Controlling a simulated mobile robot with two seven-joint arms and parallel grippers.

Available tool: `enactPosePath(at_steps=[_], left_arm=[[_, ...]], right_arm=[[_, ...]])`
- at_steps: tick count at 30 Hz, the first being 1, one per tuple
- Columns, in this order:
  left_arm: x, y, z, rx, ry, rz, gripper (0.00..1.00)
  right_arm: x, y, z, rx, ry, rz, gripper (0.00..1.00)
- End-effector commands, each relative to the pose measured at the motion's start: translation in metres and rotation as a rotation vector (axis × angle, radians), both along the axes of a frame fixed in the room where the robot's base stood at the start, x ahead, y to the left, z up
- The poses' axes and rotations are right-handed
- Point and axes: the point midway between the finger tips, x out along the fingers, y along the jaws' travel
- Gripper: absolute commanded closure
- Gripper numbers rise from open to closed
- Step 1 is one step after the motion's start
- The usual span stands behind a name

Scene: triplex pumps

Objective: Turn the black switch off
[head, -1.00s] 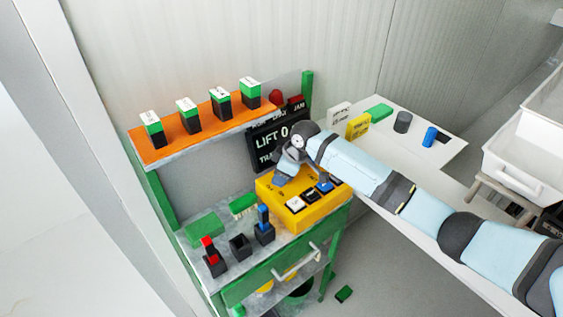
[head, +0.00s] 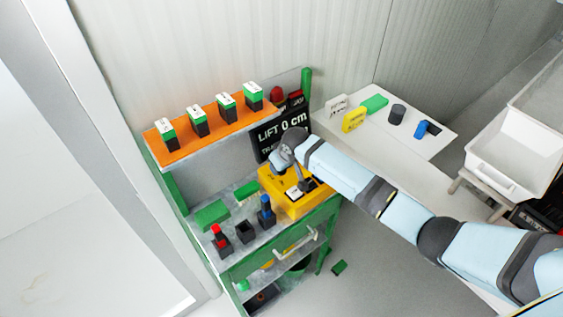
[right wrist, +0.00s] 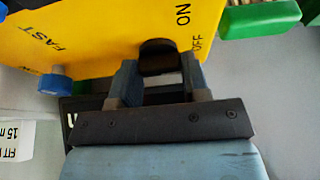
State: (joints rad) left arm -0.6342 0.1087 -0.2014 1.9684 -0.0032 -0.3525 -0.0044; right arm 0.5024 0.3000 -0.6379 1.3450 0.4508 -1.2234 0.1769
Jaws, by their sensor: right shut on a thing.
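The yellow control box (head: 312,207) sits on the green-framed bench. In the right wrist view its yellow face (right wrist: 110,35) has the labels FAST, ON and OFF. The black switch (right wrist: 158,57) is on that face beside ON and OFF. My right gripper (right wrist: 158,75) has one finger on each side of the black switch and is shut on it. In the head view my right gripper (head: 303,184) is over the box top, and the wrist hides part of it. I cannot read the switch position. My left gripper is in neither current view.
A black LIFT display (head: 281,132) stands behind the box. Joysticks, one red-topped (head: 219,240) and one blue-topped (head: 266,212), stand left of it. An orange shelf (head: 228,122) is above, a white table (head: 375,150) to the right.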

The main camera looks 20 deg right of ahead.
Motion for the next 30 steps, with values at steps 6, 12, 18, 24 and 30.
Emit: enactPosePath(at_steps=[6, 12, 18, 24, 30], left_arm=[[0.005, -0.001, -0.003, -0.006, 0.003, 0.007, 0.57], [0.010, 0.000, 0.001, -0.003, -0.008, 0.004, 0.57], [0.008, 0.000, 0.003, -0.004, -0.009, 0.004, 0.57], [0.006, 0.000, 0.002, -0.004, -0.007, 0.003, 0.57], [0.005, -0.001, -0.002, 0.002, -0.009, -0.005, 0.57]], right_arm=[[0.001, 0.000, 0.001, 0.001, -0.002, -0.013, 0.81], [0.001, 0.000, 0.001, 0.002, -0.002, -0.013, 0.81], [0.001, 0.000, 0.001, 0.001, -0.002, -0.012, 0.47], [0.000, 0.000, 0.001, 0.000, -0.001, -0.011, 0.47], [-0.008, -0.003, 0.021, 0.001, -0.004, -0.010, 0.47]])
